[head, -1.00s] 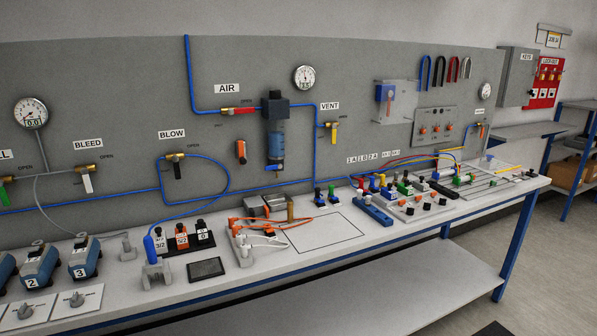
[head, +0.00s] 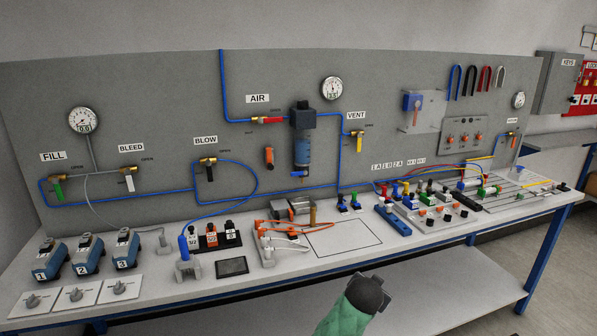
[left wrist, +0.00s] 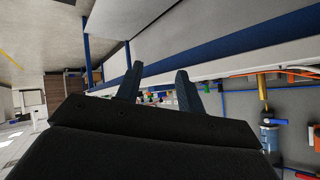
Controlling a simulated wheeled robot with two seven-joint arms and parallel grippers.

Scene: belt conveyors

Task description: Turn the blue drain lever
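The blue drain lever (head: 298,173) sits at the bottom of the clear filter bowl (head: 303,148), below the AIR label on the grey board. It seems to lie sideways, pointing left. In the left wrist view, which is upside down, the filter bowl (left wrist: 268,138) is at the right, with a small blue part, likely the lever (left wrist: 281,121), at its bench-side end. My left gripper (left wrist: 160,70) is open and empty, its fingers apart and well away from the filter. A green and black part of my arm shows at the bottom of the head view. My right gripper is not in view.
An orange handle (head: 268,157) is on the board left of the bowl. A red-handled AIR valve (head: 268,120) is at upper left. Blue tubing runs around the filter. An outlined bench area (head: 345,238) is clear.

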